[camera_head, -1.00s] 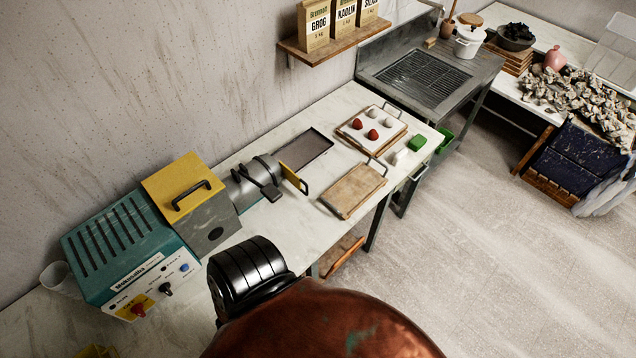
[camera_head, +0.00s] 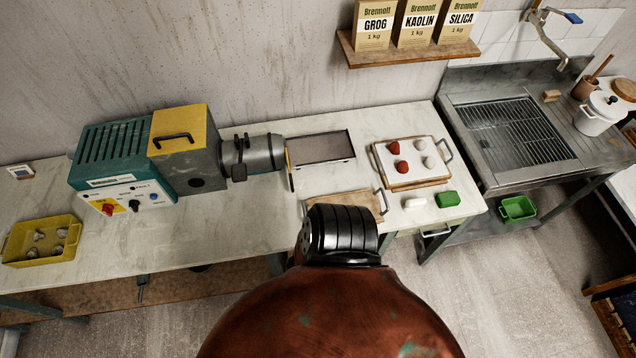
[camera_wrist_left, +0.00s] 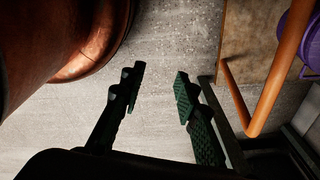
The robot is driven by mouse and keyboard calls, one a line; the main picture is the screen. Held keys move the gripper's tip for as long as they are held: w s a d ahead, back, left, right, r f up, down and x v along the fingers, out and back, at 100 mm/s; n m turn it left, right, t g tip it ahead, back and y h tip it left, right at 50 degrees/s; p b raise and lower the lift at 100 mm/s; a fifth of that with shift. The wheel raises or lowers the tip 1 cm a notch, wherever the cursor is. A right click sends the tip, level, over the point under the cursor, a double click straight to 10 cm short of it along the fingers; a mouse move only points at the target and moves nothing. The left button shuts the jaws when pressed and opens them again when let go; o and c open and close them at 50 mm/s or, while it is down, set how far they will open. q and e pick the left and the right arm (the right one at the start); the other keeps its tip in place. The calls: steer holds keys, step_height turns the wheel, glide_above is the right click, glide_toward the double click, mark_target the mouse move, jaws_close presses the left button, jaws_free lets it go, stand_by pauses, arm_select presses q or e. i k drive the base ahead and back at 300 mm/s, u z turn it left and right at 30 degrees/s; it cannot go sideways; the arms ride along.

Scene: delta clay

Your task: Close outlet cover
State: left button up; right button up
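The teal, grey and yellow clay machine (camera_head: 185,152) stands on the white table in the head view. Its grey barrel (camera_head: 262,153) points right. A thin yellow plate, apparently the outlet cover (camera_head: 291,170), shows nearly edge-on at the barrel's right end and reaches past it towards the table's front. I cannot tell how far it stands off the opening. My left gripper (camera_wrist_left: 160,77) is open and empty in the left wrist view, its two dark fingers apart above the grey floor, away from the cover. Neither gripper shows in the head view.
A dark tray (camera_head: 322,147) lies just right of the barrel. A wooden board (camera_head: 345,201) and a tray with red and white balls (camera_head: 420,174) are further right. A yellow bin (camera_head: 41,240) is at the left. Orange rails (camera_wrist_left: 278,70) are right of my left gripper.

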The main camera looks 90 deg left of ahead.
mark_target(290, 175)
steer(key=u, duration=3.3)
